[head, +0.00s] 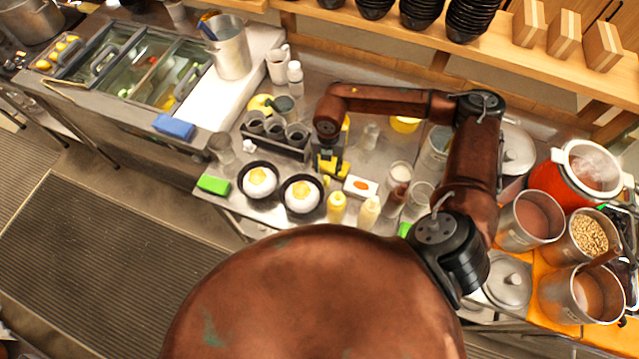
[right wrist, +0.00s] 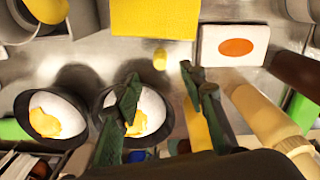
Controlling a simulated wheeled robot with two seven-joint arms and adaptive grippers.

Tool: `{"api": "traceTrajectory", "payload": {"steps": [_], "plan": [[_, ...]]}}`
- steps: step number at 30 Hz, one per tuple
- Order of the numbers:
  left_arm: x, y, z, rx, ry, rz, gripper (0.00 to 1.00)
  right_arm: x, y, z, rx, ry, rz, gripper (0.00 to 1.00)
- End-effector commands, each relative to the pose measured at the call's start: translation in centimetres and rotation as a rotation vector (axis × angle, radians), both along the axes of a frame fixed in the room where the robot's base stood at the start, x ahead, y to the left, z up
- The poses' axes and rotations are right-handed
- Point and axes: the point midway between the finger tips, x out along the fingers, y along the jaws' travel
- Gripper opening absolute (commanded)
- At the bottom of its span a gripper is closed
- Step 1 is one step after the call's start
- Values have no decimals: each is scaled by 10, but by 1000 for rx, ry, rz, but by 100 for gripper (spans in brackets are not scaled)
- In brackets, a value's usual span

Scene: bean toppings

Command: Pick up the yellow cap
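The yellow cap (right wrist: 160,59) is a small yellow cylinder on the steel counter. In the right wrist view it is just beyond and between my right fingertips, not touching them. My right gripper (right wrist: 159,82) is open and empty, pointing down over the counter; in the head view the gripper (head: 328,160) hangs among the bowls and bottles. There I cannot clearly separate the cap from other yellow things around the gripper. My left gripper is not in view.
Two black bowls with eggs (head: 260,180) (head: 302,196) stand left of the cap. A white box with an orange oval (right wrist: 235,45) is to its right, a yellow block (right wrist: 155,18) behind it. Squeeze bottles (head: 337,208) (head: 369,211) stand in front. A dark rack (head: 275,145) is behind the bowls.

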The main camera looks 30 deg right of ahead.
Motion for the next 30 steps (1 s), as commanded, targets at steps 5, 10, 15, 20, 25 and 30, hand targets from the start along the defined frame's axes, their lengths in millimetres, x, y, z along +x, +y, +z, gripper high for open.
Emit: {"api": "traceTrajectory", "payload": {"steps": [5, 10, 15, 20, 25, 30], "plan": [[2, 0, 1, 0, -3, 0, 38, 0, -5, -12, -9, -5, -38, 38], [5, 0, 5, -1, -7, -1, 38, -1, -3, -29, -9, -5, -35, 38], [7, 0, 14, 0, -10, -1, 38, -4, 2, -52, -8, -4, -33, 38], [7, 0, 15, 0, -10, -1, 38, -4, 2, -72, -8, -4, -35, 38], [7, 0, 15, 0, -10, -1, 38, -4, 1, -77, -9, -6, -34, 38], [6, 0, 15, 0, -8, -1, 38, -4, 2, -77, -9, -6, -33, 35]]}}
